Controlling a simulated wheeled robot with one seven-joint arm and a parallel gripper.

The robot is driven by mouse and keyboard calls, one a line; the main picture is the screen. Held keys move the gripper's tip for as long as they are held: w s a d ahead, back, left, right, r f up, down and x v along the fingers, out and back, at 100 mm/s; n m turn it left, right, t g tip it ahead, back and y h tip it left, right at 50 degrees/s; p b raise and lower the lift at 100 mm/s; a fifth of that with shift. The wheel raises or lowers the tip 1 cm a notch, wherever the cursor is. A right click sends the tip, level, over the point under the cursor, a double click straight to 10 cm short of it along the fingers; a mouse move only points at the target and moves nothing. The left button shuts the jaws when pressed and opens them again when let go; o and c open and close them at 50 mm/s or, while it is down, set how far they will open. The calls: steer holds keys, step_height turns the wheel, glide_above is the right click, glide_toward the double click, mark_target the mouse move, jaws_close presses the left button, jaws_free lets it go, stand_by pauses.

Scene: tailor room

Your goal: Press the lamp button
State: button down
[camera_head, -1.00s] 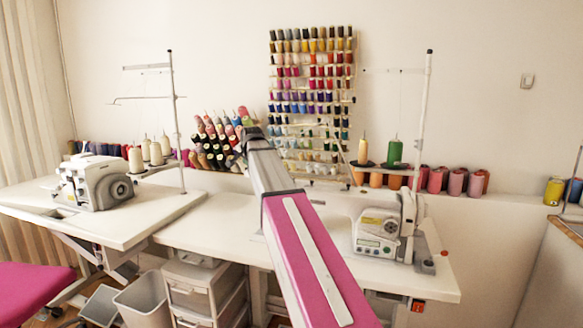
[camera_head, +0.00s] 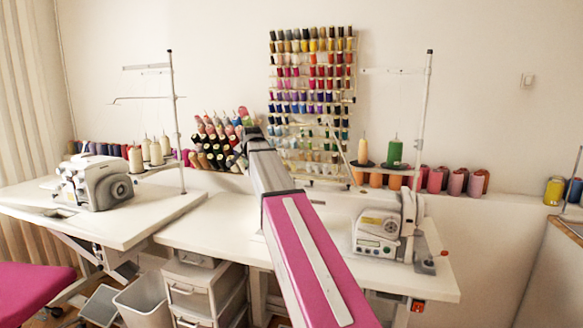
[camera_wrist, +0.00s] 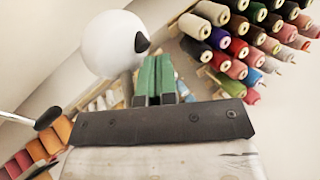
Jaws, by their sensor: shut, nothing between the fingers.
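My gripper (camera_wrist: 153,80) has green fingers side by side, shut and empty. In the head view, my gripper (camera_head: 248,128) is at the far end of my arm, before the thread cones. Contact with anything is not clear.
Thread cones (camera_head: 212,142) and a wall spool rack (camera_head: 312,95) stand behind my gripper. A sewing machine (camera_head: 380,230) is on the right of the white table (camera_head: 205,228). Another machine (camera_head: 95,183) is on the left table. Thin thread stands rise from both tables.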

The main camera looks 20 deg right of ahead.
steer(key=shift+r, duration=0.1)
steer(key=shift+r, duration=2.95)
